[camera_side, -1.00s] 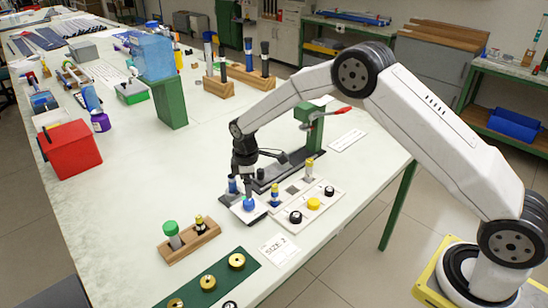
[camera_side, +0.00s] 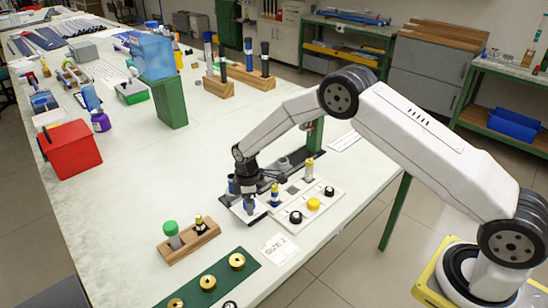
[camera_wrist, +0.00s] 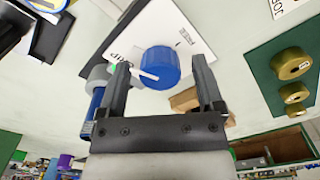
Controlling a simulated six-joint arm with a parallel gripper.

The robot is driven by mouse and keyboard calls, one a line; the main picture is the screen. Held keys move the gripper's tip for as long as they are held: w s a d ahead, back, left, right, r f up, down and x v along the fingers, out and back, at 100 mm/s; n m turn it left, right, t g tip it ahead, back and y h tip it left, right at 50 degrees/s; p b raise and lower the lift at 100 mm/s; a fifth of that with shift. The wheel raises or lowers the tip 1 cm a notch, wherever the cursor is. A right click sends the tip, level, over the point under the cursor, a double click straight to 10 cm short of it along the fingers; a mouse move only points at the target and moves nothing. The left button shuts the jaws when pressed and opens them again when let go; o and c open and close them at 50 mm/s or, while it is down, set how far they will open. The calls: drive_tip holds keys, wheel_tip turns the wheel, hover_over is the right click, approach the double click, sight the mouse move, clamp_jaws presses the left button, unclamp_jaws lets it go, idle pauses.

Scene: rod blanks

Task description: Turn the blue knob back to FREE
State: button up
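The blue knob (camera_wrist: 160,68) sits on a white plate (camera_wrist: 196,30) in the wrist view. Its white pointer line points left, towards upside-down lettering that I cannot fully read; a short black tick shows on the plate above the knob. My gripper (camera_wrist: 161,68) is open, with one finger on each side of the knob and a visible gap on both sides. In the side view, my gripper (camera_side: 249,197) is down at the white plate (camera_side: 236,209) and largely hides the knob.
A white board with a yellow knob (camera_side: 313,204) and black knobs lies just right of my gripper. A wooden block (camera_side: 190,242) with a green-capped piece stands in front left. A green strip with brass rings (camera_side: 237,261) lies nearer.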

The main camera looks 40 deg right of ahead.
clamp_jaws()
drive_tip(key=shift+m, duration=0.4)
drive_tip(key=m, duration=1.9)
drive_tip(key=shift+a+m, duration=0.1)
drive_tip(key=shift+m, duration=0.2)
idle(0.3)
